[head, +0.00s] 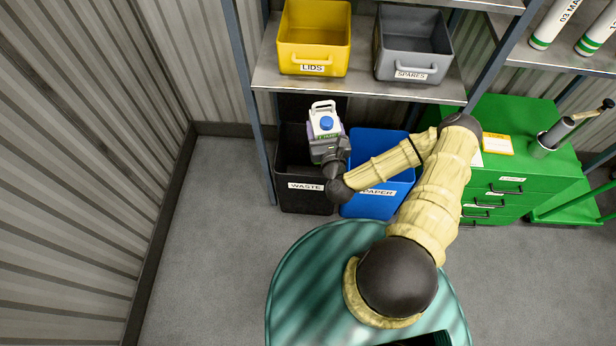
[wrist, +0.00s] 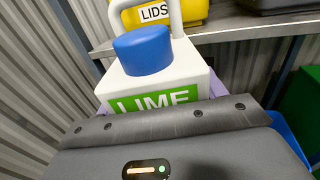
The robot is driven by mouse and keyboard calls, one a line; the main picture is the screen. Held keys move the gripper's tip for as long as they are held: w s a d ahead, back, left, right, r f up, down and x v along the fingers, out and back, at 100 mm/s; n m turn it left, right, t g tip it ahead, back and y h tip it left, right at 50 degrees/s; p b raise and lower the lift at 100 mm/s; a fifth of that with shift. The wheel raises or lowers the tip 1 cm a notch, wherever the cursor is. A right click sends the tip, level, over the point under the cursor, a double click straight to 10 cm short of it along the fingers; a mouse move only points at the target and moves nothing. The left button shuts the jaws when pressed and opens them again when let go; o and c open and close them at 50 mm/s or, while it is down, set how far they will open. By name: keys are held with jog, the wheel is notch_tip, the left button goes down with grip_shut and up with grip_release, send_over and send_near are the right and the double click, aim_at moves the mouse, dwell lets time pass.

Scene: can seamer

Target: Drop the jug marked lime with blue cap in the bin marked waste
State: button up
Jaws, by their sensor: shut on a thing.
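The white jug (head: 324,121) has a blue cap, a loop handle and a green label; the label reads LIME in the wrist view (wrist: 180,92). My gripper (head: 326,143) is shut on the jug and holds it upright, cap up. In the head view the jug and gripper show over the black waste bin (head: 305,199), marked WASTE, near its right side. The bin stands on the floor under a shelf. The jug and gripper hide part of its opening, and its height above the rim is hard to tell.
A blue bin marked PAPER (head: 368,211) stands right beside the waste bin. The shelf (head: 357,87) above holds a yellow LIDS bin (head: 315,38) and a grey SPARES bin (head: 410,50). A shelf post (head: 250,100) rises at left. A green drawer cabinet (head: 505,185) stands at right.

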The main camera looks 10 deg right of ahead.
dwell(0.3)
jog(key=s+f, duration=0.4)
jog(key=f, duration=0.1)
jog(key=shift+s+f, duration=0.2)
